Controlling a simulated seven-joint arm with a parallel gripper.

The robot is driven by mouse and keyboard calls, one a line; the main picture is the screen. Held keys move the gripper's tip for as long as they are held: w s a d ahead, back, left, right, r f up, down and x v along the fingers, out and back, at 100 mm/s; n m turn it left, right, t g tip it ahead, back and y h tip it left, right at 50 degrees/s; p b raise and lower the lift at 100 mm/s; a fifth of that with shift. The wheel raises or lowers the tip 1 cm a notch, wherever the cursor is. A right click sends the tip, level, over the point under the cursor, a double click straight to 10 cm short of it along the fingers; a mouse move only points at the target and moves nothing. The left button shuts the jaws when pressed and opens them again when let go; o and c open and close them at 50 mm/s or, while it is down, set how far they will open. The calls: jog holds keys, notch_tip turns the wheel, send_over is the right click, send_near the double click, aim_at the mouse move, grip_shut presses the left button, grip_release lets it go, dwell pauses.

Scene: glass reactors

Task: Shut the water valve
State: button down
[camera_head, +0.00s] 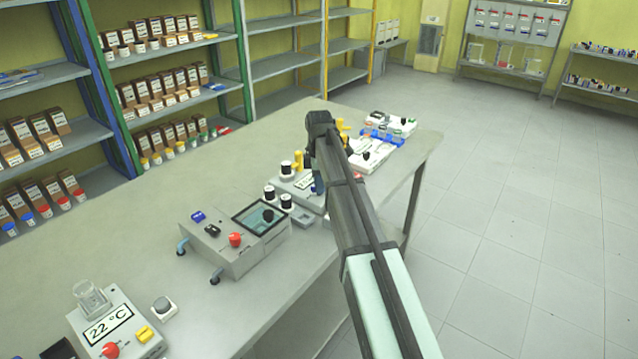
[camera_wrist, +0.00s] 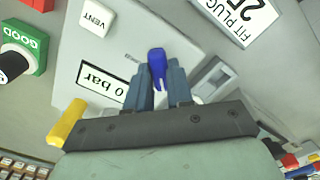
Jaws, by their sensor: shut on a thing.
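A blue handle (camera_wrist: 156,62), which I take to be the water valve, stands on a grey panel (camera_wrist: 122,50) with a small display reading "0 bar" (camera_wrist: 101,93). My gripper (camera_wrist: 164,78) is shut on this handle, with one finger on each side of it. In the head view, my dark arm hides part of the grey device, and a bit of blue (camera_head: 318,186) shows just left of the arm.
A yellow handle (camera_wrist: 67,123) stands close to the gripper's left side.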

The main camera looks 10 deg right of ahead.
dwell(0.5)
jog(key=c, duration=1)
grip_release()
jog(key=shift+r, duration=0.1)
notch_tip(320, 180, up, 14)
jog(key=shift+f, duration=0.2)
